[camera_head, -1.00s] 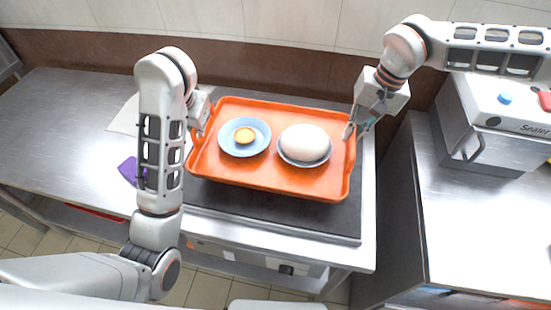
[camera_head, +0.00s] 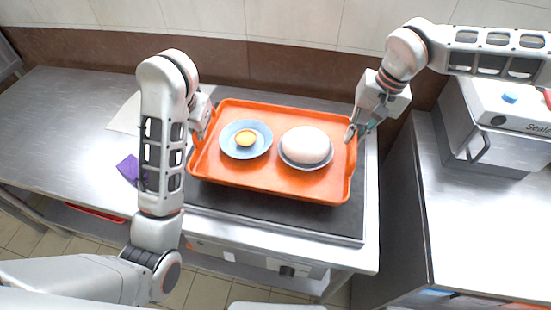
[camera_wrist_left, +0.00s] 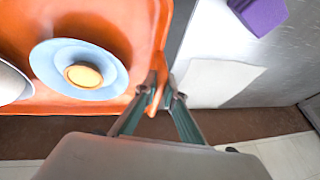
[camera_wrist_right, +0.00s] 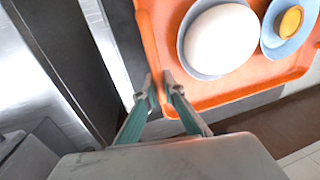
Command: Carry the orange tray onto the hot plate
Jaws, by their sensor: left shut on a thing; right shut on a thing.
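The orange tray (camera_head: 265,186) is over the dark hot plate (camera_head: 270,215) in the head view. I cannot tell whether it touches the plate or hangs just above it. On the tray are a blue plate with a yellow-orange item (camera_head: 246,138) at left and a bowl with a large white mound (camera_head: 306,145) at right. My left gripper (camera_wrist_left: 162,92) is shut on the tray's left rim, seen in the left wrist view. My right gripper (camera_wrist_right: 162,88) is shut on the tray's right rim, seen in the right wrist view.
A purple block (camera_head: 128,169) and a pale sheet (camera_head: 127,116) lie on the steel counter (camera_head: 60,130) at left. A white sealer machine (camera_head: 495,125) stands on the right counter (camera_head: 480,215), across a gap. A wall runs behind.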

